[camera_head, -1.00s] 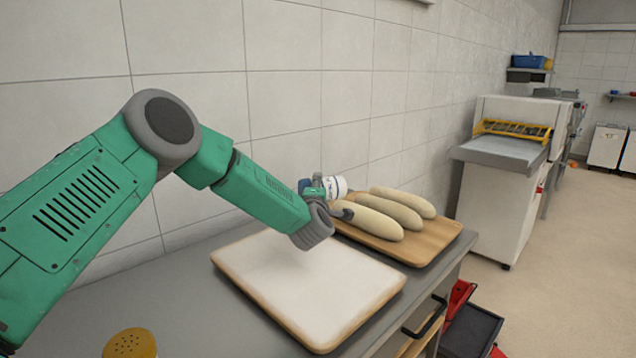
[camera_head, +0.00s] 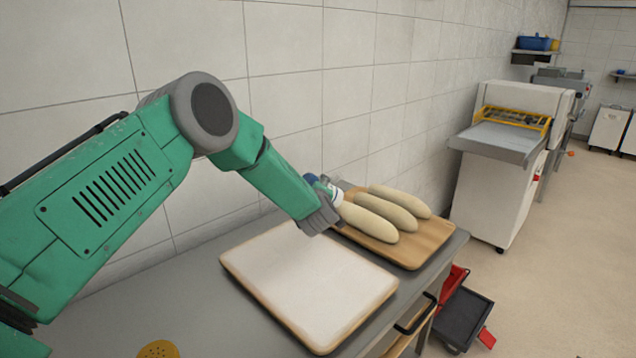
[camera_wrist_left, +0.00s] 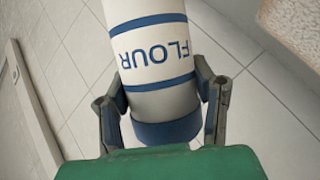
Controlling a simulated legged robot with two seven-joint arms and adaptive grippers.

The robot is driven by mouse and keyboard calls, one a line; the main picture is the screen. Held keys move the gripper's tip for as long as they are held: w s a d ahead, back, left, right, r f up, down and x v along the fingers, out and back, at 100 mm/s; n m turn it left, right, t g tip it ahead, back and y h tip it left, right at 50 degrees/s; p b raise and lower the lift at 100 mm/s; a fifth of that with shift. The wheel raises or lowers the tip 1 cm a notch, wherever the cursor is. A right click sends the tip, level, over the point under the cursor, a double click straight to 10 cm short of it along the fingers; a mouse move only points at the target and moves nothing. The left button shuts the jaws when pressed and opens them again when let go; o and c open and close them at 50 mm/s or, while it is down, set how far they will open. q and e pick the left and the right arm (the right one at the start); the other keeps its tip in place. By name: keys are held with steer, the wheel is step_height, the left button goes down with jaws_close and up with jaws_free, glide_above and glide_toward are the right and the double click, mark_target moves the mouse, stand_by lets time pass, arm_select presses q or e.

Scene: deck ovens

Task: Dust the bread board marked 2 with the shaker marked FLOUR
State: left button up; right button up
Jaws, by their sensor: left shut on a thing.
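My left gripper (camera_head: 322,206) is shut on the shaker marked FLOUR (camera_head: 335,192), a white cylinder with blue bands. In the left wrist view the shaker (camera_wrist_left: 155,55) sits between the fingers, its label upside down. In the head view it is tilted, its white end pointing down and right near the loaves; contact cannot be told. A wooden board (camera_head: 435,246) under the shaker's side bears three pale long loaves (camera_head: 380,219). Nearer, another board (camera_head: 310,285) has a white top and wooden rim. No number is readable on either board. My right gripper is not in view.
The grey counter (camera_head: 200,300) runs along a tiled wall. A yellow perforated lid (camera_head: 158,349) shows at the bottom edge. A black handle (camera_head: 416,314) juts from the counter front. Red and black bins (camera_head: 463,318) stand on the floor; a white machine (camera_head: 500,180) stands beyond.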

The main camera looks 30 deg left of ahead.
mark_target(308, 177)
arm_select(q)
steer(key=r+m+g+p, duration=0.1)
steer(key=m+p, duration=0.1)
steer(key=p, duration=0.1)
steer(key=s+a+r+m+g+y+p, duration=0.1)
steer(key=p, duration=0.3)
steer(key=s+r+m+g+p, duration=0.1)
steer(key=r+m+p, duration=0.1)
steer(key=p, duration=0.2)
steer(key=shift+a+r+m+y, duration=0.1)
steer(key=shift+a+m+y, duration=0.2)
steer(key=shift+a+y, duration=0.1)
steer(key=shift+s+a+r+m+g+p, duration=0.25)
steer(key=shift+r+m+g+p, duration=0.15)
steer(key=shift+m+p, duration=0.2)
steer(key=shift+s+a+m+g+y, duration=0.2)
steer(key=shift+m+g+y, duration=0.1)
steer(key=shift+m+y, duration=0.1)
